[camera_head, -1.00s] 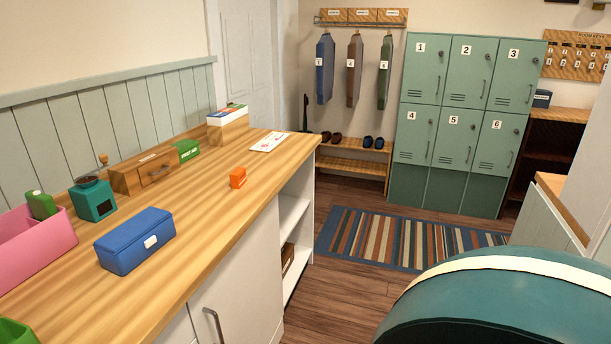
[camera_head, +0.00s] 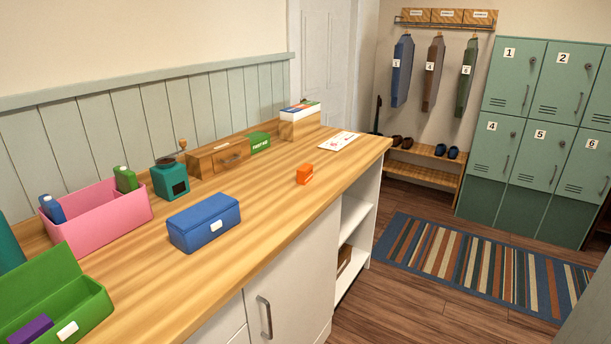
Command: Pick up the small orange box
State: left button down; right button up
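The small orange box (camera_head: 304,174) sits on the wooden counter (camera_head: 262,262), near its front edge and toward the far end. Bare counter surrounds it, and nothing touches it. A white card with red marks (camera_head: 339,141) lies behind it to the right. Neither of my grippers shows in the head view.
A blue box (camera_head: 204,222), teal grinder (camera_head: 170,180), wooden drawer box (camera_head: 218,157), green first-aid box (camera_head: 259,142), pink bin (camera_head: 100,215) and open green box (camera_head: 85,312) stand on the counter. Lockers (camera_head: 540,130), a shoe bench (camera_head: 418,170) and a striped rug (camera_head: 480,262) lie beyond.

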aim_at(304, 173)
jog(key=z, duration=0.6)
jog(key=i+l+z, duration=0.15)
jog(key=i+z, duration=0.15)
jog(key=i, duration=0.15)
jog(key=i+z, duration=0.3)
jog(key=i, duration=3.5)
jog(key=i+u, duration=0.2)
jog(key=u, duration=0.25)
jog(key=i+l+u, duration=0.1)
jog(key=u, duration=0.35)
jog(key=i+l+u, duration=0.15)
jog(key=u, duration=0.3)
